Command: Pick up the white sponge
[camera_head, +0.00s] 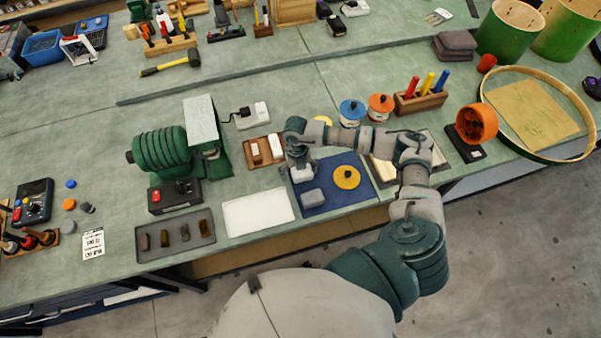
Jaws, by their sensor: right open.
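A pale grey-white block (313,198) lies on the dark blue mat (338,202), beside a round yellow pad (346,177). A smaller white block (276,147) sits in a wooden tray (266,162) next to a brown one (257,153). I cannot tell for certain which pale block is the white sponge. My right gripper (301,177) points down over the upper left part of the blue mat, just behind the grey-white block. It is open; its fingers are small and partly hidden by its own body. My left gripper is out of view.
A green motor machine (163,150) stands to the left. A white sheet (258,212) and a dark tray (175,235) with several small pieces lie at the front. Blue-lidded (352,110) and orange-lidded (381,104) tins stand behind my right arm.

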